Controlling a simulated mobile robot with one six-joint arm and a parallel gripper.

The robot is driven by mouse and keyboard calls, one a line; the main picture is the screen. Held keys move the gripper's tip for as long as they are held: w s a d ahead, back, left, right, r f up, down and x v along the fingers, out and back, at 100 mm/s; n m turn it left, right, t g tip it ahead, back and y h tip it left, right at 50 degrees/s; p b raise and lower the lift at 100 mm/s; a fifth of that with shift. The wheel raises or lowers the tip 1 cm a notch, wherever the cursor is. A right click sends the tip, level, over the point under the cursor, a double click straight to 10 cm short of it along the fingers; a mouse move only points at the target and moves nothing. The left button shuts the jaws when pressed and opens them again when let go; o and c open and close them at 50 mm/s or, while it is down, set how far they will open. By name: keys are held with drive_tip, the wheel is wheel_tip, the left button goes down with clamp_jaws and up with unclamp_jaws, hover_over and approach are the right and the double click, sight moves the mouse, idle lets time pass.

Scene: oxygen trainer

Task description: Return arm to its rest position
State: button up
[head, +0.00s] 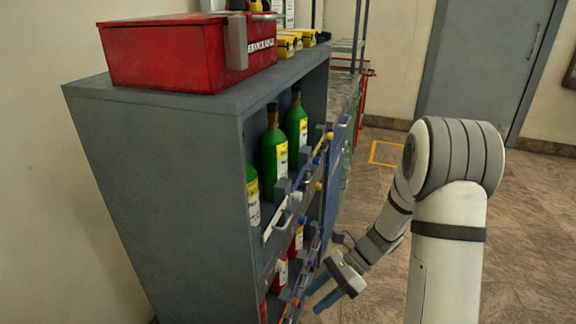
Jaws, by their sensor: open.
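My gripper (337,290) is in the lower middle of the head view, at the end of my white arm. Its fingers point down and left toward the open front of the grey cabinet. The jaws are open, and I see nothing between them. The gripper is just right of the lower shelf; I cannot tell whether it touches anything there. My arm bends at a large grey joint on the right and reaches down and left.
The grey cabinet (165,190) holds green bottles (274,155) above and red bottles (282,275) below, partly hidden. A red box (165,55) sits on top. A grey door (490,60) stands behind. Brown floor (540,215) at right is clear.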

drive_tip(key=s+d+r+n+t+h+p, duration=0.2)
drive_tip(key=r+n+p, duration=0.3)
drive_tip(key=r, duration=0.5)
drive_tip(key=s+d+r+n+t+h+p, duration=0.2)
drive_tip(key=s+d+r+n+h+p, duration=0.1)
drive_tip(key=r, duration=0.8)
drive_tip(key=s+d+r+n+t+h+p, duration=0.2)
drive_tip(key=s+r+n+h+p, duration=0.3)
drive_tip(key=r, duration=0.6)
drive_tip(key=s+n+t+p, duration=0.1)
drive_tip(key=n+p, duration=0.1)
drive_tip(key=n, duration=0.1)
drive_tip(key=shift+s+d+r+n, duration=0.15)
drive_tip(key=shift+d+r+n, duration=0.1)
drive_tip(key=shift+d+n, duration=0.1)
